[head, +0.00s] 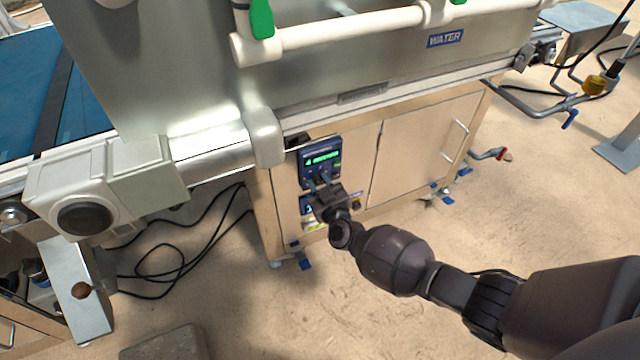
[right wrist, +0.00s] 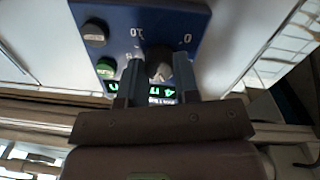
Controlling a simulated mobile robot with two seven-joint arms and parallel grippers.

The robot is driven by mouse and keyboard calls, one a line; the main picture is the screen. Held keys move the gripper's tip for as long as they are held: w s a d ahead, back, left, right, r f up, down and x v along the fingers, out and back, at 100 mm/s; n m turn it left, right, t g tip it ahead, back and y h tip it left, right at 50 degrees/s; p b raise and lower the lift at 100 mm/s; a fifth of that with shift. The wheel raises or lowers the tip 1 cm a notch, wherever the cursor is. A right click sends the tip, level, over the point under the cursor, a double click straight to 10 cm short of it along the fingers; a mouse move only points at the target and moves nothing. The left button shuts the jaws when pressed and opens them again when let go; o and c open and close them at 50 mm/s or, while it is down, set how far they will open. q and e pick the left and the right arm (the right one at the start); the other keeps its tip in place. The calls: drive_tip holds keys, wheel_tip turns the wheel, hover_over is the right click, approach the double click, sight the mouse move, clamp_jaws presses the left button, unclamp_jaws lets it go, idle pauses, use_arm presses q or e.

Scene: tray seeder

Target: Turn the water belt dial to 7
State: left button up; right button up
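The blue control panel (head: 321,158) is on the front of the wooden cabinet in the head view. It fills the upper middle of the right wrist view (right wrist: 205,40), where it shows upside down. A dark round dial (right wrist: 158,60) sits on it between the marks 0 and 10. My right gripper (right wrist: 158,72) has one finger on each side of this dial, with no clear gap. In the head view my right gripper (head: 325,185) covers the lower part of the panel. The green display (right wrist: 160,93) starts with a 4. My left gripper is not in view.
A second dark knob (right wrist: 95,33) and a green button (right wrist: 106,68) are beside the dial. Above the cabinet is the grey machine housing with a WATER label (head: 445,39). Black cables (head: 175,255) lie on the floor to the left. The floor in front is mostly clear.

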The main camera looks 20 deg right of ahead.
drive_tip(key=c, duration=0.3)
drive_tip(key=m, duration=0.3)
drive_tip(key=shift+m, duration=0.4)
drive_tip(key=m, duration=0.4)
drive_tip(key=shift+s+d+f, duration=0.1)
drive_tip(key=shift+f, duration=0.05)
drive_tip(key=m+b, duration=0.1)
drive_tip(key=m, duration=0.2)
drive_tip(key=shift+m+g, duration=0.3)
drive_tip(key=shift+m, duration=0.1)
drive_tip(key=shift+m+y+b, duration=0.4)
drive_tip(key=shift+m, duration=0.7)
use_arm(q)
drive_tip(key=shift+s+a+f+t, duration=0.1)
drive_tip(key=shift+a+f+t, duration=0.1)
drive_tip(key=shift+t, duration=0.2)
use_arm(e)
drive_tip(key=shift+m, duration=0.8)
